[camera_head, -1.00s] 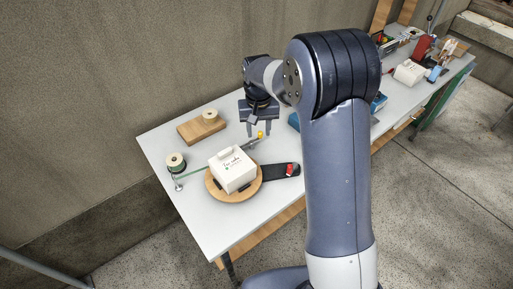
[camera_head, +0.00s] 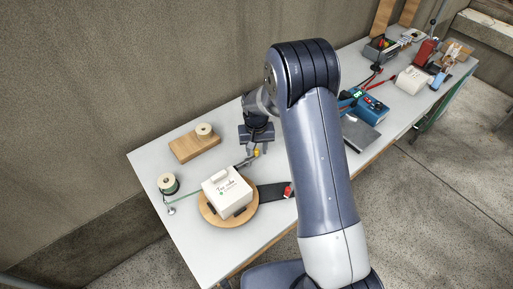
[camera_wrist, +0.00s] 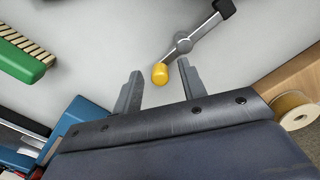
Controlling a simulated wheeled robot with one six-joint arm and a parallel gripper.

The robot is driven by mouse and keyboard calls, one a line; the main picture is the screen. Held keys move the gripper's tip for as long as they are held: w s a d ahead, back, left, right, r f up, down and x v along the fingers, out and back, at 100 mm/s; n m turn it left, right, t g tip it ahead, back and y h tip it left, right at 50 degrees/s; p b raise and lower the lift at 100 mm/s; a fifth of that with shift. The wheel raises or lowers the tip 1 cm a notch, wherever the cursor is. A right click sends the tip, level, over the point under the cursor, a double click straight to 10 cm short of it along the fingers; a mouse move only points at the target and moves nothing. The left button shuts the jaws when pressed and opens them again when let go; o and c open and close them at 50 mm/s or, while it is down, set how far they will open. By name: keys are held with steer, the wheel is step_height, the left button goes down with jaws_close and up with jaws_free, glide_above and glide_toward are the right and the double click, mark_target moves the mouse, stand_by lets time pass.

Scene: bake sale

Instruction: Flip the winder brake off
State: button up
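A grey lever (camera_wrist: 183,45) with a yellow knob (camera_wrist: 159,75) lies across the upper middle of the wrist view; its far end is black. In the head view the yellow knob (camera_head: 257,153) is behind the white box, by the turntable. I cannot tell for sure that this lever is the winder brake. A red piece (camera_head: 288,190) sits on a black strip beside the turntable. My gripper (camera_wrist: 160,68) is open and empty, with the knob between its fingertips in the picture. Whether they touch is unclear. My gripper (camera_head: 252,149) also shows in the head view.
A white box (camera_head: 226,188) stands on a round wooden turntable (camera_head: 240,219). A ribbon spool (camera_head: 168,184) is at left, with green ribbon running to the box. A wooden block (camera_head: 186,150) holding a tape roll is behind. A blue device (camera_head: 370,108) stands right of my arm.

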jaws_close()
stand_by(0.3)
steer(key=shift+f+m+b, duration=0.15)
steer(key=shift+m+b, duration=0.15)
steer(key=shift+b, duration=0.15)
steer(key=shift+s+m, duration=0.15)
steer(key=shift+m, duration=0.15)
